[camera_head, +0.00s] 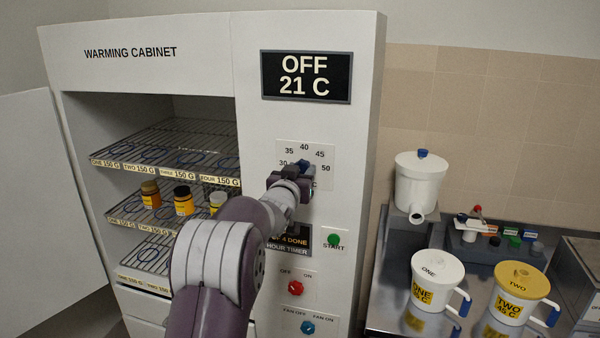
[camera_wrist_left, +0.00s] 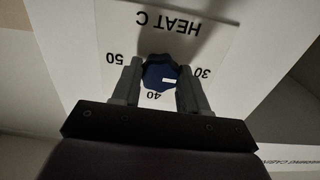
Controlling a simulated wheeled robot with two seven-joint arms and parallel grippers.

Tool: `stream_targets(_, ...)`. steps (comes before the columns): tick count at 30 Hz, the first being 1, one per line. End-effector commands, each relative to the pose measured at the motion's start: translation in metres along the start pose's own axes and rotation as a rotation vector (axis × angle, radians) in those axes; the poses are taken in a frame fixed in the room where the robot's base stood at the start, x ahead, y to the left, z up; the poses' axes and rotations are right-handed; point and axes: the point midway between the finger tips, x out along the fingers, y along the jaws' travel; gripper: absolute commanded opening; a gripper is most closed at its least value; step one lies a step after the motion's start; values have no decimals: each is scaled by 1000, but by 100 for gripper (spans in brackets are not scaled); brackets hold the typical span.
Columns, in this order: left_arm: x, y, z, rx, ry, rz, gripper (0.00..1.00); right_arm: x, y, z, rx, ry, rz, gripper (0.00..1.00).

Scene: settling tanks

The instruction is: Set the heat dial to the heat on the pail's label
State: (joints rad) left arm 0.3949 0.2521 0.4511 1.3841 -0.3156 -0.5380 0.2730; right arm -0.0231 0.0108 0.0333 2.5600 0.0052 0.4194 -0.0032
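The blue heat dial (camera_head: 304,163) is on the cabinet's front panel, mostly hidden by my left gripper (camera_head: 303,177). The white pail ONE (camera_head: 437,273) and the yellow-lidded pail TWO (camera_head: 518,285) stand on the counter at right. Both yellow labels seem to read 45 C. My right gripper is out of view.
The cabinet display (camera_head: 306,77) reads OFF 21 C. Below the dial are a green START button (camera_head: 334,240), a red off/on knob (camera_head: 296,288) and a blue fan knob (camera_head: 308,327). Small jars stand on the open cabinet's rack (camera_head: 128,208) at left. A white vessel (camera_head: 418,182) stands at right.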

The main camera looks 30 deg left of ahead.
Motion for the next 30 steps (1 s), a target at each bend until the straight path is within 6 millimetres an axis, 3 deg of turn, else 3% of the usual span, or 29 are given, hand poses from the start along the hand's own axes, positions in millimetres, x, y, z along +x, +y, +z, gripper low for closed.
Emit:
stream_targets(11,-1,0,3,91,3,-1,13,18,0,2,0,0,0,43)
stream_targets(21,-1,0,4,363,4,-1,13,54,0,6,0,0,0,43)
stream_targets(30,-1,1,3,594,2,-1,13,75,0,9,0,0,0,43)
